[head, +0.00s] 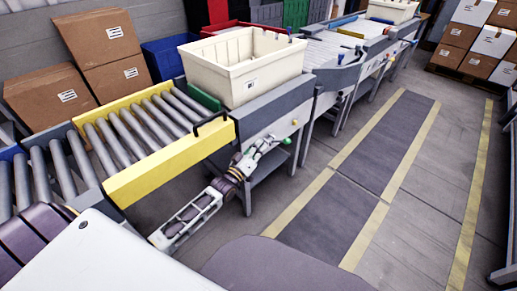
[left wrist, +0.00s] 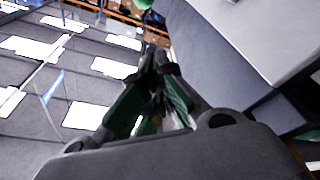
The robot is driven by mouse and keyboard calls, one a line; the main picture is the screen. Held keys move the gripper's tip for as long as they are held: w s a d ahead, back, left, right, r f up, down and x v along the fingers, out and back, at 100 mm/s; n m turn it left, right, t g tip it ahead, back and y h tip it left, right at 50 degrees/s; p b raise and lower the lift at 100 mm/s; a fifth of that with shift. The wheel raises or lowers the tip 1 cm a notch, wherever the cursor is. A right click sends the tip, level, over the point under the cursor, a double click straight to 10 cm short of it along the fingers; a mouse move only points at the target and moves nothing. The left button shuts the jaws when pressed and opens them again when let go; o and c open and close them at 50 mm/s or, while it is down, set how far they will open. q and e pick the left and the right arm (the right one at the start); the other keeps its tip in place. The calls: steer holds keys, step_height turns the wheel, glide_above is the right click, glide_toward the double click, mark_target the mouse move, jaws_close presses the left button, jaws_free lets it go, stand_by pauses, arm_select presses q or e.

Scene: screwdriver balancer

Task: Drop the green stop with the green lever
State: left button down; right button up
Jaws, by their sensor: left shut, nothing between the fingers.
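The green stop (head: 202,97) is a green bar across the conveyor, at the left side of a cream tote (head: 245,68); it appears to stand up, and the tote hides part of it. The green lever's knob (head: 286,140) is on the front side of the grey conveyor frame below the tote. It seems to show at the top edge of the left wrist view (left wrist: 140,4). My left gripper (head: 268,142) is shut and empty, just left of the knob; I see no clear contact. Its fingers (left wrist: 160,62) meet in the left wrist view. My right gripper is out of view.
A yellow roller section (head: 165,165) with a black handle stands left of the tote. Further conveyor sections with blue (head: 340,57) and yellow (head: 294,122) knobs run to the back. Cardboard boxes (head: 52,97) stand behind. The floor walkway (head: 365,150) on the right is clear.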

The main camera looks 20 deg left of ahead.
mark_target(278, 141)
arm_select(q)
steer(key=w+d+f+b, duration=0.1)
steer(key=w+d, duration=0.3)
steer(key=w, duration=0.4)
steer(key=shift+w+d+f+b, duration=0.15)
steer(key=shift+w+b, duration=0.15)
steer(key=shift+b, duration=0.4)
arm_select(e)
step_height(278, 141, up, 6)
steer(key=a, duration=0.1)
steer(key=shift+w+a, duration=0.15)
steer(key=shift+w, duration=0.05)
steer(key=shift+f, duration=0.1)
arm_select(q)
steer(key=shift+d+f+m, duration=0.15)
steer(key=shift+f+m, duration=0.05)
steer(key=shift+m, duration=0.1)
